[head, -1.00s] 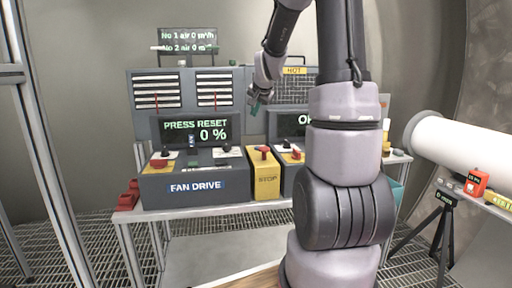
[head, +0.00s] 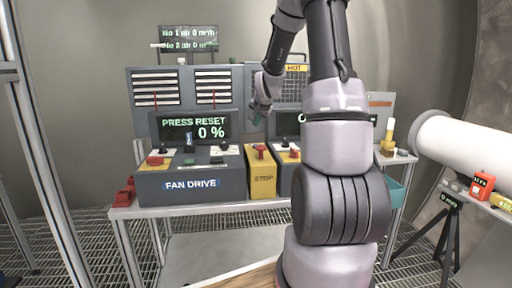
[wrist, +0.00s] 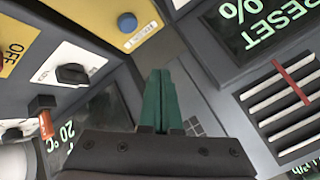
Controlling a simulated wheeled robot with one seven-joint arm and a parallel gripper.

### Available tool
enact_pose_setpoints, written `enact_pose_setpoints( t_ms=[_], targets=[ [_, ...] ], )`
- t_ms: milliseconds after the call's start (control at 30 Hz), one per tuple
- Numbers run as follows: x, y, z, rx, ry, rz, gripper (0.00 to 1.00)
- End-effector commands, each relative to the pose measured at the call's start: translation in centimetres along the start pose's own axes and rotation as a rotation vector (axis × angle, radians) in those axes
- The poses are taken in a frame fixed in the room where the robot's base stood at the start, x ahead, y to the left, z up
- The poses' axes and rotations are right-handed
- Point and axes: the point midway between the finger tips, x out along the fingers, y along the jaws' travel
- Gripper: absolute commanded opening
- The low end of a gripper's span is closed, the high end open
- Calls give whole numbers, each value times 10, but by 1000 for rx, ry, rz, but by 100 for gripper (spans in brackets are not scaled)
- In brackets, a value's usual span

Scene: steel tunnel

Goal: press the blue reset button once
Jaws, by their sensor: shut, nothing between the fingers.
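In the head view I cannot make the button out. My gripper (wrist: 158,78) has green fingers, shut together and empty. In the wrist view the fingertips lie below the button in the picture, apart from it. In the head view my gripper (head: 257,118) hangs above and behind the yellow STOP box (head: 262,180), in front of the grey cabinets.
The FAN DRIVE console (head: 190,184) stands left of the STOP box; its screen (head: 195,127) reads PRESS RESET, 0 %. A red knob (head: 261,150) tops the STOP box. A black knob (wrist: 72,73) and an orange-tipped lever (wrist: 45,115) show in the wrist view. A white pipe (head: 465,145) is at right.

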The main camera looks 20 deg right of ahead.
Motion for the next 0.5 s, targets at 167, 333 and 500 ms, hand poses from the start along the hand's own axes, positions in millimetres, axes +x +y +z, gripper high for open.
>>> enact_pose_setpoints(
  t_ms=[167, 333, 500],
  targets=[
    [20, 14, 15, 0, -3, 1, 0],
    [34, 25, 26, 1, -3, 1, 0],
    [42, 31, 32, 2, -1, 0, 0]
  ],
)
